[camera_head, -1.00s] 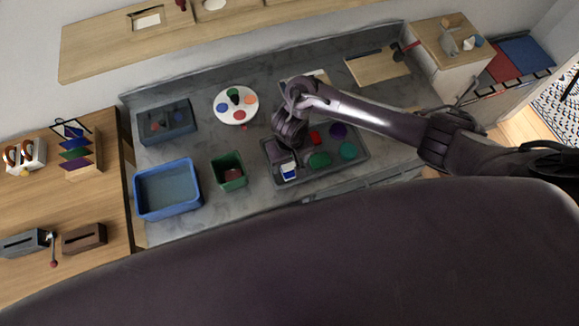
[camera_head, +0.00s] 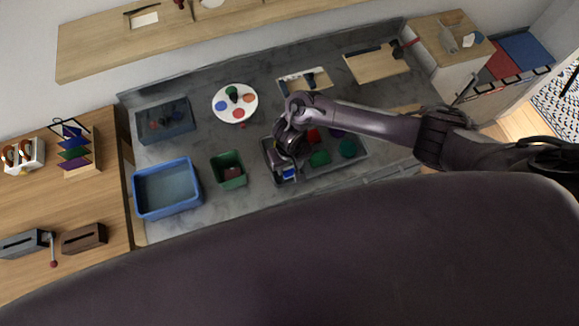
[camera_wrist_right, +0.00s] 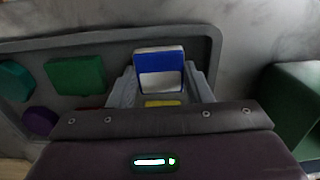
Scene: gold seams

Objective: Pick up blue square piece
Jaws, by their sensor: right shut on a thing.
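The blue square piece (camera_wrist_right: 159,64) is between the fingers of my right gripper (camera_wrist_right: 160,84) in the right wrist view. Its upper part is blue and its near face shows pale grey. In the head view the blue piece (camera_head: 289,173) shows just below my right gripper (camera_head: 287,158), at the left end of the grey tray (camera_head: 325,168). The right gripper is shut on it. I cannot tell whether the piece still touches the tray. A small yellow patch (camera_wrist_right: 162,103) shows below the piece in the wrist view. My left gripper is not in view.
Green pieces (camera_wrist_right: 75,75) and a purple piece (camera_wrist_right: 40,121) lie in the same tray. A green bin (camera_head: 228,180) and a blue bin (camera_head: 167,210) stand left of the tray. A white round palette (camera_head: 250,104) lies behind. Bare counter shows between them.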

